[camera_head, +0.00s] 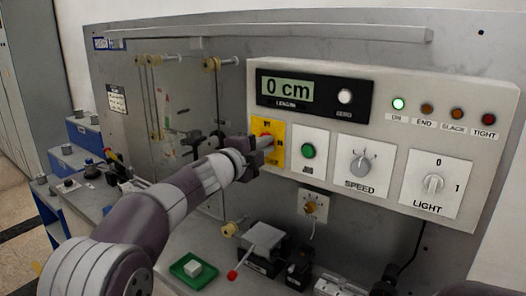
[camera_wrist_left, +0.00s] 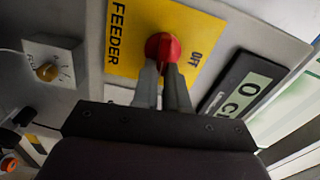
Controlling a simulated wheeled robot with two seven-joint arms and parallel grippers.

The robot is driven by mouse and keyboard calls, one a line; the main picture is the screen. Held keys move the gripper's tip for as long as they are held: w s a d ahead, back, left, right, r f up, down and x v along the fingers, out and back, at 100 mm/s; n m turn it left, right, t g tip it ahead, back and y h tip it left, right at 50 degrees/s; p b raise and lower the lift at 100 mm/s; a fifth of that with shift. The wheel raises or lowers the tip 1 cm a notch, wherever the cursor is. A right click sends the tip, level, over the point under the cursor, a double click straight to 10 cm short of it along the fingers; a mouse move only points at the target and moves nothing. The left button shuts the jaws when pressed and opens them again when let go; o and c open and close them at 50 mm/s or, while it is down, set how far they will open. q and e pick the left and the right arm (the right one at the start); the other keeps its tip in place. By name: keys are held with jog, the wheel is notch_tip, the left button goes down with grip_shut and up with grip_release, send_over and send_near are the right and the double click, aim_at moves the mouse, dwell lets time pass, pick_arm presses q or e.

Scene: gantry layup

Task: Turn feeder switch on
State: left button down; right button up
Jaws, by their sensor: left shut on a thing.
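The feeder switch is a red rotary knob (camera_wrist_left: 162,46) on a yellow plate (camera_wrist_left: 195,30) marked FEEDER and OFF in the left wrist view. In the head view the yellow plate (camera_head: 280,131) sits at the left end of the control panel, and the knob is mostly hidden by my gripper. My left gripper (camera_head: 266,143) is at the plate. In the left wrist view its two fingers (camera_wrist_left: 163,80) are shut on the red knob. Which way the knob points is hard to tell. My right gripper is not in view.
The panel (camera_head: 385,75) also carries a display (camera_head: 286,90) reading 0 cm, a green button (camera_head: 308,150), a speed knob (camera_head: 361,165), a light knob (camera_head: 433,184) and a lit green ON lamp (camera_head: 398,103). A green tray (camera_head: 178,268) and small devices stand on the bench below.

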pick_arm(q)
jog(key=shift+f+m, duration=0.3)
jog(key=shift+m, duration=0.2)
jog(key=shift+f+b, duration=0.1)
jog(key=shift+b, duration=0.2)
jog(key=c, duration=1.2)
grip_release()
jog(key=shift+o, duration=0.2)
jog(key=shift+s+r, duration=0.15)
jog(key=shift+r, duration=0.05)
jog(key=shift+a, duration=0.1)
jog(key=b+v, duration=0.3)
jog(key=v, duration=0.9)
jog(key=shift+s, duration=0.25)
